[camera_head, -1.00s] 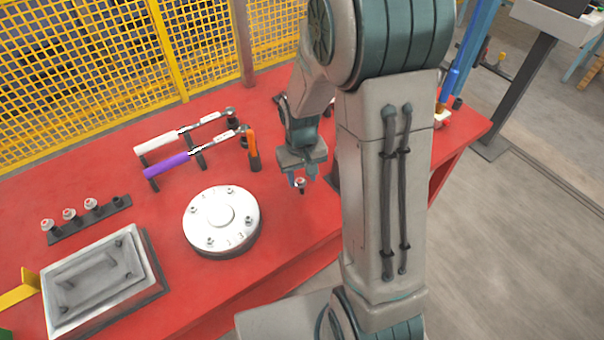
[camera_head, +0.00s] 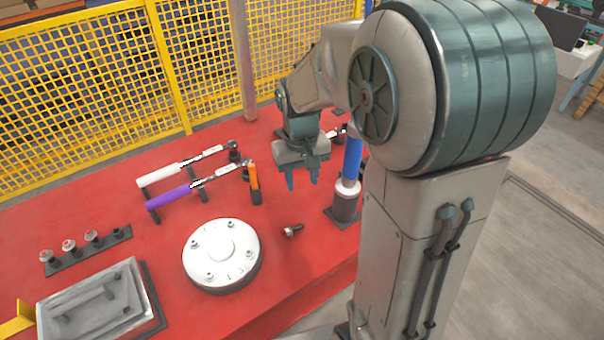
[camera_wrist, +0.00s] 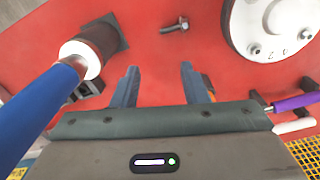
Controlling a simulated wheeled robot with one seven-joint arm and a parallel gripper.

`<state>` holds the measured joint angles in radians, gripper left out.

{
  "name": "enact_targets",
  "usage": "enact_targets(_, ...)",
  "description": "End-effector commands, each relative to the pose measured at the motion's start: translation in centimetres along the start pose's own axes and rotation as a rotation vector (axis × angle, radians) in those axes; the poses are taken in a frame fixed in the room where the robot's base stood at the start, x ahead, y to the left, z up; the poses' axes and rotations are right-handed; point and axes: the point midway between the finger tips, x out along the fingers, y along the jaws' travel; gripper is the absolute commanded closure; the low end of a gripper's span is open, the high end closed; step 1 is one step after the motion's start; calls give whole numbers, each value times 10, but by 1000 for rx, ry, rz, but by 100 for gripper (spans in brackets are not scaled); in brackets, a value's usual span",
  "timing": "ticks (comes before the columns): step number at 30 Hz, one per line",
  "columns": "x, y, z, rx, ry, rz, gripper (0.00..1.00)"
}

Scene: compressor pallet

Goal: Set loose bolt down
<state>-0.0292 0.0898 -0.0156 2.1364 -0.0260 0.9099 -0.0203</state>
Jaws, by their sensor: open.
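The loose bolt (camera_head: 293,231) lies on its side on the red table (camera_head: 290,265), just right of the round white flange (camera_head: 221,252). In the wrist view the bolt (camera_wrist: 175,26) lies apart from my fingers, between the flange (camera_wrist: 270,25) and a dark base plate. My gripper (camera_head: 303,182) is open and empty, raised above the table behind the bolt. Its two blue fingers also show in the wrist view (camera_wrist: 158,88), with only red table between them.
A blue-handled tool (camera_head: 352,160) stands upright in a holder right of my gripper. Purple (camera_head: 170,197) and white (camera_head: 160,177) wrenches rest on stands, with an orange-handled tool (camera_head: 254,180) beside them. A bolt rack (camera_head: 90,250) and a metal tray (camera_head: 95,305) sit at left.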

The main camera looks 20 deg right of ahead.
Motion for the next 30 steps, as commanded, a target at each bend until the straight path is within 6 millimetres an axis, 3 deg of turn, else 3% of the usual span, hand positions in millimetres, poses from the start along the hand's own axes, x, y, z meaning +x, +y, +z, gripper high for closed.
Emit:
enact_targets(5,-14,0,7,3,14,-1,60)
enact_targets(8,-26,0,23,10,44,-3,60)
enact_targets(15,-52,-3,85,35,154,-11,60)
enact_targets(21,-58,-4,125,52,224,-14,60)
enact_targets(30,-57,-5,142,59,251,-16,60)
